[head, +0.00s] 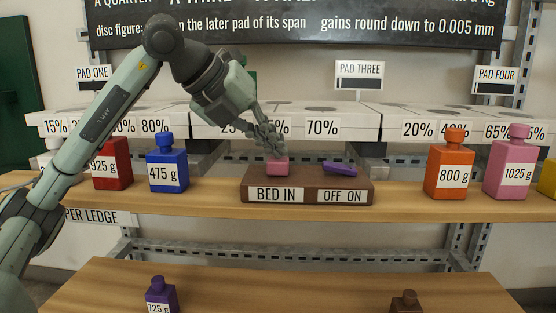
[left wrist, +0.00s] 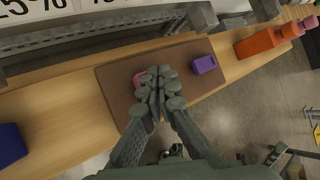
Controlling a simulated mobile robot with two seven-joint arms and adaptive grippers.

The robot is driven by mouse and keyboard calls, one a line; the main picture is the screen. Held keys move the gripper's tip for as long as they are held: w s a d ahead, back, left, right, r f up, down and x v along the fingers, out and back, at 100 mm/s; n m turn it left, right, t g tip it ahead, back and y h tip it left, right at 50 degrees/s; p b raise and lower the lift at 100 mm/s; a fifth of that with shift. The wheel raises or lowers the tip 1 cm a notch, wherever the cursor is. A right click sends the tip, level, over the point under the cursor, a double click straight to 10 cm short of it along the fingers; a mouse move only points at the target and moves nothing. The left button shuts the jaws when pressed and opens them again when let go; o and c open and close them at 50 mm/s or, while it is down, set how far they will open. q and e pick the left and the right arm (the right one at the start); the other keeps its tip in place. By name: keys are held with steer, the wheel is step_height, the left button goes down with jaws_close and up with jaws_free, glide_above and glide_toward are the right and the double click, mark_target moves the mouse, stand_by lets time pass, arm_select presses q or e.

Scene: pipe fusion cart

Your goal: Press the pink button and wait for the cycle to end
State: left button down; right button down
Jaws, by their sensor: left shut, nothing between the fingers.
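The pink button (head: 277,167) sits on the left part of a brown box (head: 307,180) labelled "BED IN" and "OFF ON", on the wooden ledge. My left gripper (head: 270,148) is shut and empty, pointing down with its fingertips right at the button's top; I cannot tell whether it is pressed in. In the left wrist view the shut fingers (left wrist: 157,88) cover most of the pink button (left wrist: 139,78). A purple rocker switch (head: 340,168) is on the right of the box; it also shows in the left wrist view (left wrist: 204,64). My right gripper is not in view.
On the ledge (head: 402,208) stand a red bottle (head: 111,164) and a blue bottle (head: 167,165) to the left, and an orange bottle (head: 449,164) and a pink bottle (head: 510,165) to the right. White pads (head: 215,115) are behind. A lower shelf holds a purple bottle (head: 160,294).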

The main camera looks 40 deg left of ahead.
mark_target(274, 159)
arm_select(q)
steer(key=shift+f+b, duration=0.3)
steer(key=shift+f, duration=0.15)
stand_by(0.5)
steer(key=shift+r+p, duration=1)
step_height(274, 159, up, 5)
steer(key=p, duration=0.5)
steer(key=shift+r, duration=0.1)
stand_by(3.4)
